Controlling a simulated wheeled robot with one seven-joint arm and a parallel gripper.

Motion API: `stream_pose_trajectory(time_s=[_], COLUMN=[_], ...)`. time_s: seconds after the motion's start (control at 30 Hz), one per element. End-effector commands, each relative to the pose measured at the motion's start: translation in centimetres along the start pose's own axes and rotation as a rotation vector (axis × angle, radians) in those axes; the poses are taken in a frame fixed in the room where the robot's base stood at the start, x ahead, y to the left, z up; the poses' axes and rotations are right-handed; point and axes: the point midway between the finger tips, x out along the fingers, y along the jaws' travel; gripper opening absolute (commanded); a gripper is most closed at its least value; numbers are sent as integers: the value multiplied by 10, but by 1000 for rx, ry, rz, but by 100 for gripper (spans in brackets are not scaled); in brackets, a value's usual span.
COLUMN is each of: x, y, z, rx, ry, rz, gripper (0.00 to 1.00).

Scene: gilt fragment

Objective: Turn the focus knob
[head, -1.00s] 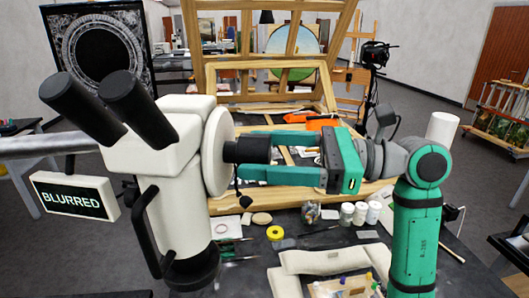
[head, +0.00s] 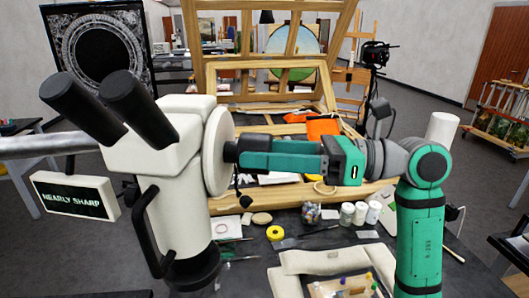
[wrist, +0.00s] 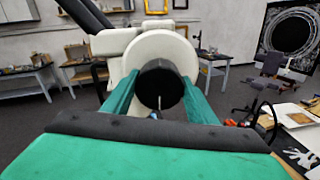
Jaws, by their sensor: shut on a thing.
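The white microscope (head: 165,140) with two black eyepieces stands at the left in the head view. Its black focus knob (wrist: 160,86) sticks out from a round white disc (head: 219,150) on its right side. My gripper (head: 238,153) reaches the knob from the right. In the wrist view its two green fingers lie on either side of the knob, shut on it. In the head view the fingers cover most of the knob. The small sign (head: 76,195) hanging at the left reads NEARLY SHARP.
The dark table below holds a yellow tape roll (head: 274,233), small white jars (head: 360,212), a glass of coloured bits (head: 311,212) and pale padded rests (head: 325,260). A wooden easel frame (head: 265,65) stands behind my arm.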

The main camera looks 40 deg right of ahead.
Motion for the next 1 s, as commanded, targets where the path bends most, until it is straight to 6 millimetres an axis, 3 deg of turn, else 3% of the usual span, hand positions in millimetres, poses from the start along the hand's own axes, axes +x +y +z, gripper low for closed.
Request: stream_pose_trajectory(time_s=[0.4,0.93,0.97,1.0], x=[0,0,0,0], y=[0,0,0,0], z=[0,0,0,0], rx=[202,231,231,231], ry=[-2,-2,-2,-2], rz=[0,1,1,1], gripper=[30,30,57,67])
